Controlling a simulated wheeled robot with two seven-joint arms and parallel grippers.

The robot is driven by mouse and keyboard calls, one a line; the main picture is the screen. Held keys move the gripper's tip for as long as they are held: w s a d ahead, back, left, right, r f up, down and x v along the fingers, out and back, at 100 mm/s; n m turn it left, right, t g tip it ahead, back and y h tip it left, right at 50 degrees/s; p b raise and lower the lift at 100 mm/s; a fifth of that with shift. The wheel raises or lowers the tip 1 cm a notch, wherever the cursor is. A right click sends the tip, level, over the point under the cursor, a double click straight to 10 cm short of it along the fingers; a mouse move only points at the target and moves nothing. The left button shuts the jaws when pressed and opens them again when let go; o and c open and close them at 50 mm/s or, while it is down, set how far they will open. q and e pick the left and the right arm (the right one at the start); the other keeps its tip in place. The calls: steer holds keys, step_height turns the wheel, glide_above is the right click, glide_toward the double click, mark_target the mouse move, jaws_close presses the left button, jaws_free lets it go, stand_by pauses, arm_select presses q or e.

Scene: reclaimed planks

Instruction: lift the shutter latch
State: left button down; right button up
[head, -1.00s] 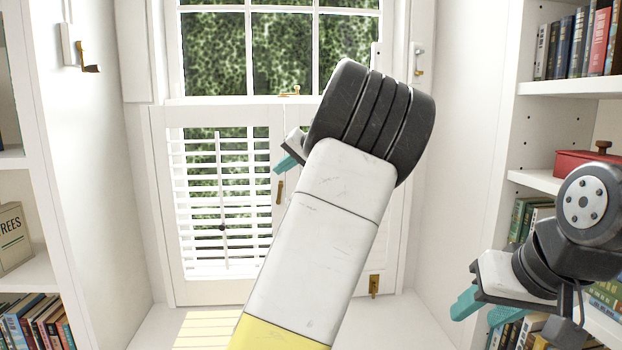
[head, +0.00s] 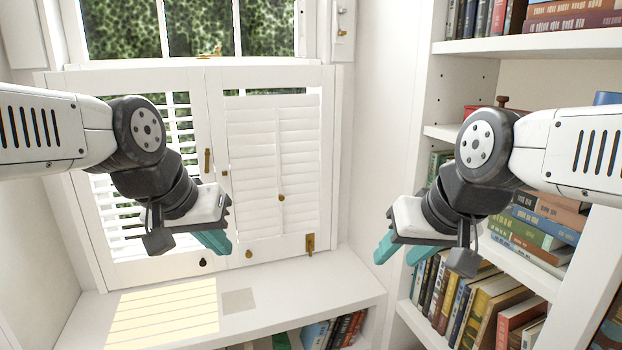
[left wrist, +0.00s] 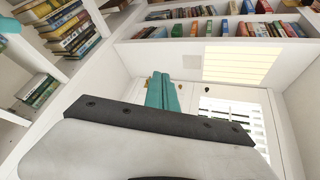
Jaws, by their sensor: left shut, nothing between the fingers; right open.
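The white louvered shutters stand below the window, a left panel (head: 100,225) with open slats and a right panel (head: 275,150) with closed slats. A slim upright brass latch (head: 207,161) sits where the panels meet. Another brass fitting (head: 310,243) is at the right panel's lower right corner; I cannot tell which is the named latch. My left gripper (head: 216,243) is shut and empty, below the meeting latch, in front of the panels' bottom; its teal fingers also show in the left wrist view (left wrist: 162,92). My right gripper (head: 398,250) is open and empty, right of the shutters.
A white window seat (head: 260,300) runs below the shutters, with books underneath. A tall bookshelf (head: 455,130) stands at the right, behind my right gripper. Small round knobs (head: 249,254) sit low on the panels. A brass sash catch (head: 209,53) is above.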

arm_select(q)
steer(key=c, duration=2.1)
jaws_free()
steer(key=shift+s+d+f, duration=0.2)
steer(key=shift+s+d, duration=0.1)
steer(key=shift+s, duration=0.45)
steer(key=o, duration=0.3)
steer(key=shift+d, duration=0.15)
steer(key=o, duration=0.4)
steer(key=w+t, duration=0.1)
steer(key=w, duration=0.2)
steer(key=w+r, duration=0.1)
steer(key=w, duration=0.3)
steer(key=w+r+t, duration=0.1)
steer(key=w, duration=0.2)
steer(key=shift+w+a+r+n+t, duration=0.15)
steer(key=shift+w+a+n+t, duration=0.15)
steer(key=shift+w+n, duration=0.1)
steer(key=shift+o, duration=0.2)
steer(key=n+t+y, duration=0.5)
steer(key=t+y, duration=0.3)
steer(key=y, duration=0.1)
glide_toward(207, 153)
steer(key=x, duration=0.3)
steer(key=shift+h, duration=0.4)
steer(key=x, duration=0.7)
steer(key=shift+w+a, duration=0.1)
steer(key=shift+a, duration=0.05)
